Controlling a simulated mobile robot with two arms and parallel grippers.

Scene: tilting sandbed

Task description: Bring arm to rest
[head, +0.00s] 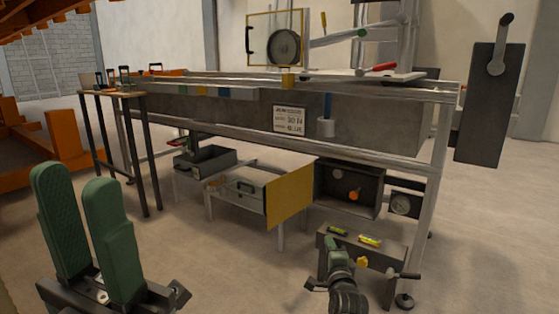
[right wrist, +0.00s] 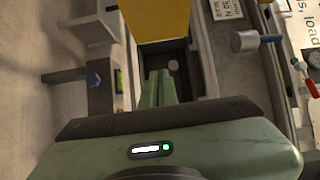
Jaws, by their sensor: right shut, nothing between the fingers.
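My left gripper (head: 76,182) is large at the lower left of the head view. Its two green fingers point up with a gap between them and nothing held. My right gripper (head: 336,246) is low at the centre right of the head view, in front of a small grey bench. In the right wrist view its green fingers (right wrist: 158,88) lie together, shut and empty. Beyond their tips is a dark open box (right wrist: 165,56). The sandbed (head: 370,125), a long grey trough on a metal frame, stands ahead.
The small bench (head: 386,258) carries two level vials near my right gripper. A yellow panel (head: 289,194) fronts a low table under the sandbed. Dark boxes stand under the frame. A narrow table (head: 112,92) stands at the left. Floor at the front centre is clear.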

